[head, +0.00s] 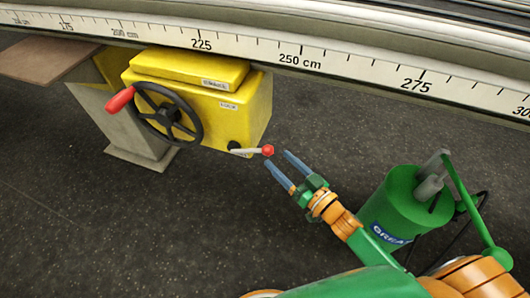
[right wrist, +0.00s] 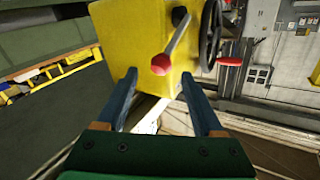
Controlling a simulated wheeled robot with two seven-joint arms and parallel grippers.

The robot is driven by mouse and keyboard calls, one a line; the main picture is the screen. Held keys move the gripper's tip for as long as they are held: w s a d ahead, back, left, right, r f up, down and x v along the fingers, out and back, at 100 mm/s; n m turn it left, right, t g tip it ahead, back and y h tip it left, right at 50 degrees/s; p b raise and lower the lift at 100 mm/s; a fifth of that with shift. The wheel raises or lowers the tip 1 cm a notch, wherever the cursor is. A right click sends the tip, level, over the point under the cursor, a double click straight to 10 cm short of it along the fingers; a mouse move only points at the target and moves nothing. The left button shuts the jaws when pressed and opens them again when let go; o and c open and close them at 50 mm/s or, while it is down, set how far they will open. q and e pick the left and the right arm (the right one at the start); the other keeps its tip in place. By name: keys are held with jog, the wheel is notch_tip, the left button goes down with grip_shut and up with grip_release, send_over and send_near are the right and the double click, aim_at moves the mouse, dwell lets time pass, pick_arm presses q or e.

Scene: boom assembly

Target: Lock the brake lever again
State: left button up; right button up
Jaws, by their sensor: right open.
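The brake lever (head: 250,151) is a short pale rod with a red knob, on the lower right of the yellow box (head: 250,100). In the head view it points right, nearly level. My right gripper (head: 278,162) is open just to the right of the knob, with its two blue-grey fingers apart and nothing between them. In the right wrist view the lever's red knob (right wrist: 161,64) shows ahead of and above the gap between the fingertips (right wrist: 158,82). I cannot tell whether a finger touches it. My left gripper is not in view.
A black handwheel (head: 167,114) with a red handle (head: 120,99) is on the box's front. A green grease canister (head: 408,205) stands right of my right gripper. The dark floor at lower left is clear.

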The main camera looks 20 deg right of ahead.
aim_at(269, 150)
jog(key=b+x, duration=0.1)
jog(key=x, duration=0.4)
jog(key=shift+w+a, duration=0.1)
jog(key=shift+a, duration=0.05)
grip_shut()
dwell(1.1)
